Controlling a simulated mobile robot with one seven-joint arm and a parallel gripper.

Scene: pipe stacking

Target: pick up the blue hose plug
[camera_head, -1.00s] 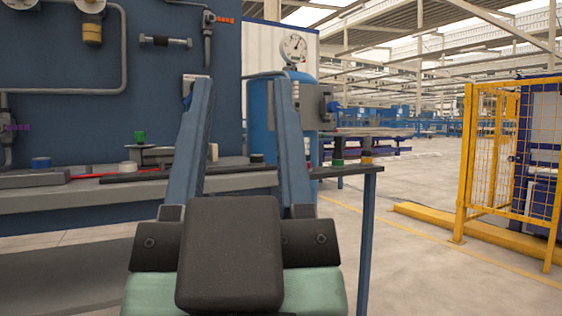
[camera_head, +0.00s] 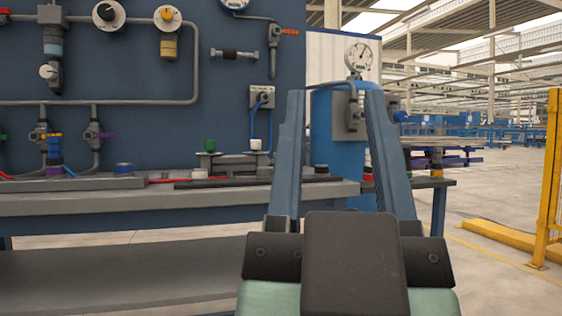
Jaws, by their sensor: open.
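A short blue plug-like piece (camera_head: 124,168) with a dark top sits on the workbench (camera_head: 215,198), left of centre; it may be the blue hose plug, but it is small here. Blue hoses (camera_head: 251,126) hang from a grey wall fitting (camera_head: 262,98). The gripper body hides part of the bench.
A green-topped piece (camera_head: 209,146), a white cap (camera_head: 200,174) and a dark bar (camera_head: 225,182) lie on the bench. A blue tank (camera_head: 334,142) with a gauge (camera_head: 361,56) stands behind my fingers. A yellow fence (camera_head: 548,185) is at right; open floor lies before it.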

